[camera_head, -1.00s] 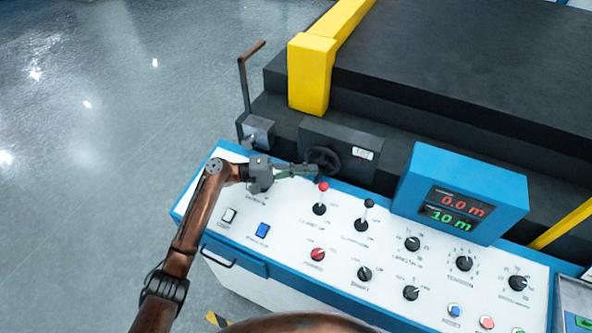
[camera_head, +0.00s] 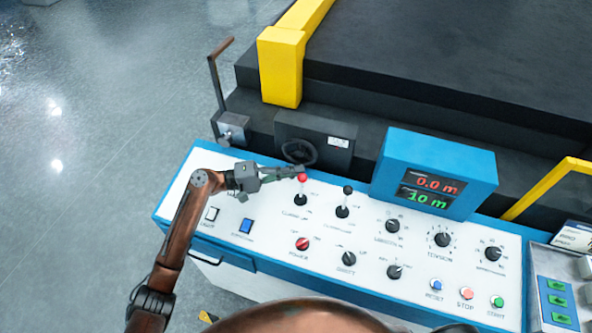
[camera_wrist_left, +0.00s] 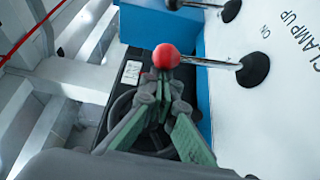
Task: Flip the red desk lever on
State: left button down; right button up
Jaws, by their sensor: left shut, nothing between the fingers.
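The red-knobbed lever (camera_head: 302,178) stands on the white top of the desk (camera_head: 290,222), its shaft rising from a black base. In the left wrist view the red ball (camera_wrist_left: 166,57) sits just beyond the fingertips, with its silver shaft running right to the black base near the words "CLAMP UP" and "ON". My left gripper (camera_head: 299,171) is shut and empty, its tips at the red ball. They look close to or touching it; I cannot tell which. The left gripper also shows in the wrist view (camera_wrist_left: 165,82). My right gripper is not in view.
A black-knobbed lever (camera_head: 344,200) stands just right of the red one. A black handwheel (camera_head: 299,151) is behind the lever. A blue display box (camera_head: 433,180) rises at the right. Several knobs and buttons cover the desk front. A red power knob (camera_head: 303,243) lies nearer.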

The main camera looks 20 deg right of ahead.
aim_at(302, 181)
pick_arm(q)
jog(key=shift+s+a+f+b, duration=0.1)
jog(key=shift+s+f+b, duration=0.1)
jog(key=shift+b, duration=0.35)
jog(key=s+m+b, duration=0.1)
jog(key=b, duration=0.1)
jog(key=s+a+m+h+b, duration=0.1)
jog(key=m+b, duration=0.1)
jog(key=b, duration=0.1)
jog(key=s+a+m+g+h+b, duration=0.1)
jog(key=m+b, duration=0.1)
jog(key=b, duration=0.1)
jog(key=shift+s+a, duration=0.15)
jog(key=shift+a, duration=0.05)
jog(key=shift+s+a+r+b, duration=0.1)
jog(key=shift+s+a+b, duration=0.45)
jog(key=shift+s, duration=0.35)
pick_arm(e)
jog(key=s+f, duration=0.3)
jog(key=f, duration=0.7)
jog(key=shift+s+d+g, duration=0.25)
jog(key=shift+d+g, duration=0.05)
pick_arm(q)
jog(key=shift+s, duration=0.1)
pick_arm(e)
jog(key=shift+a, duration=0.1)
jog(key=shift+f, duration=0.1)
